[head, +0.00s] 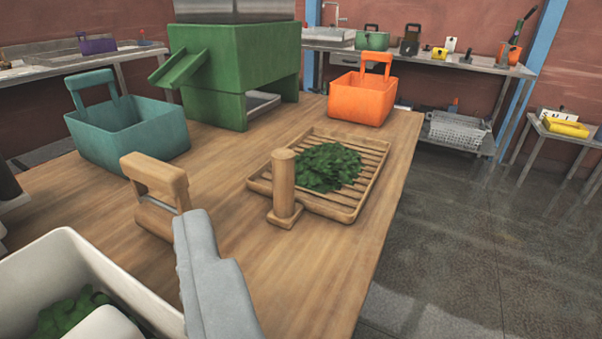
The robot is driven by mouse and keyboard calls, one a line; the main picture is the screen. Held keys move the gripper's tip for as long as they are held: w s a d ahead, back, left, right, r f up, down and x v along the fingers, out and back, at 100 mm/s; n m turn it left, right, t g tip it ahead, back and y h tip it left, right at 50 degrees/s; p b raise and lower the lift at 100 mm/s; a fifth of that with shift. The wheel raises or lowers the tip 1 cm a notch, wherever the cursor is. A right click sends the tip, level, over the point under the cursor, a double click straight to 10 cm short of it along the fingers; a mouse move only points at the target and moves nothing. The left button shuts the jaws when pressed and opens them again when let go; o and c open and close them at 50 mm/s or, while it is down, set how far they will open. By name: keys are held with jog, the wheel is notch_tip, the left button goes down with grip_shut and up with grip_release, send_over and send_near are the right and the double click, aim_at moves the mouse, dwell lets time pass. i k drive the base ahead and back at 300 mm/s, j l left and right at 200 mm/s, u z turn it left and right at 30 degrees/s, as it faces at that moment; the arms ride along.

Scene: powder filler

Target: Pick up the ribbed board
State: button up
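The ribbed board (340,206) is a flat wooden tray with slats and a raised rim, lying on the wooden table right of the middle. A heap of green leaves (328,167) lies on it. An upright wooden post with a small foot (285,185) stands at its near left corner; I cannot tell whether it is fixed to the board. A grey part of my gripper (212,275) shows low in the picture, nearer than the board and to its left, apart from it.
A white bin (50,265) with leaves is at lower left. A wooden-handled tool (155,190) stands close to the gripper. A teal basket (130,130), green machine (240,65) and orange basket (362,98) stand behind. The table front right of the gripper is clear.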

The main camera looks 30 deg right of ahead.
aim_at(330, 174)
jog(key=k+j+u, duration=0.2)
jog(key=k+u, duration=0.15)
jog(key=k+j+u, duration=0.35)
jog(key=l+z, duration=0.1)
jog(key=z, duration=1.3)
jog(key=i+j, duration=0.15)
jog(key=i, duration=0.2)
jog(key=i+j+u, duration=0.1)
jog(key=i, duration=0.25)
